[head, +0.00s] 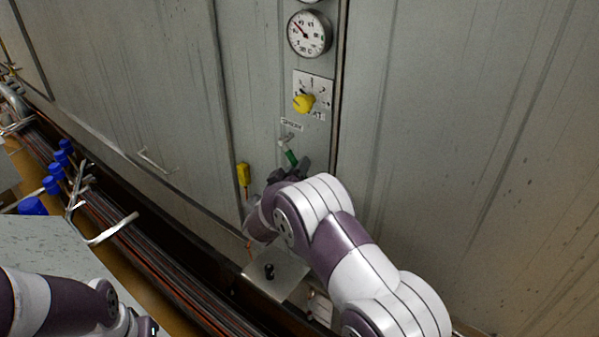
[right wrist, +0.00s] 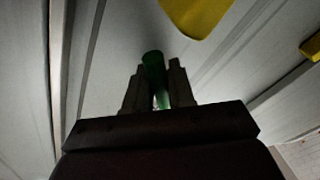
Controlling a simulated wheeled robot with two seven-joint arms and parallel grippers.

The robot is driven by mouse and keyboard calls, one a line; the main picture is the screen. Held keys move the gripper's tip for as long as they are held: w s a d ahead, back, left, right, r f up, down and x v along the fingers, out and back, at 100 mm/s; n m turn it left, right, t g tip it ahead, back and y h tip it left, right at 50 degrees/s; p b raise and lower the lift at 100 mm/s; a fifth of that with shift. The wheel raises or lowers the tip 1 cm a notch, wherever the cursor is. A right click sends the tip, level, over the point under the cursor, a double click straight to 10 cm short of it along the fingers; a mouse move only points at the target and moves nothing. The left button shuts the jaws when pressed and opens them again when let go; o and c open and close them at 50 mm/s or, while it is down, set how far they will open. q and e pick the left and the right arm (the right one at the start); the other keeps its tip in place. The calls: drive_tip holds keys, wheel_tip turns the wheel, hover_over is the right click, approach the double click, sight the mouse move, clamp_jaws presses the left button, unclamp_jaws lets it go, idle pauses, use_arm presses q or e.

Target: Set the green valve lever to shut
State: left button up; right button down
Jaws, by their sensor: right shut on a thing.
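The green valve lever (head: 291,158) is on the narrow grey panel, below a small label. Its green handle hangs down and slightly right from a pale pivot (head: 286,140). My right gripper (head: 290,172) is at the handle's lower end, with the arm reaching up from below. In the right wrist view the green lever (right wrist: 153,66) stands between the two dark fingers of my right gripper (right wrist: 158,86), which is shut on it. The arm hides what lies below the handle. Part of my left arm shows at the bottom left; its fingers are not visible.
Above the lever are a yellow knob (head: 304,103) on a white dial plate (head: 321,88) and a round gauge (head: 309,33). A yellow piece (head: 243,174) hangs left of the lever. Pipes with several blue caps (head: 66,146) run along the left. A metal plate (head: 283,282) lies below.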

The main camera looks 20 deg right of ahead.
drive_tip(key=shift+w+a+f+m+h+b, duration=0.35)
drive_tip(key=shift+w+a+m+h+b, duration=0.25)
drive_tip(key=shift+m+b, duration=1.25)
drive_tip(key=shift+w+a+f+m+h+b, duration=0.25)
drive_tip(key=shift+w+a+f+m+b, duration=0.6)
drive_tip(key=shift+b, duration=1.8)
drive_tip(key=shift+w+a+r+m+h+b, duration=0.1)
drive_tip(key=shift+w+m+h+b, duration=0.4)
drive_tip(key=shift+m+b, duration=1.5)
drive_tip(key=shift+b, duration=0.3)
drive_tip(key=c, duration=1.3)
unclamp_jaws()
drive_tip(key=shift+r, duration=0.1)
drive_tip(key=shift+c, duration=0.2)
drive_tip(key=shift+a, duration=0.1)
drive_tip(key=b+v, duration=0.3)
drive_tip(key=v, duration=0.9)
drive_tip(key=shift+s+f, duration=0.25)
drive_tip(key=shift+a, duration=0.1)
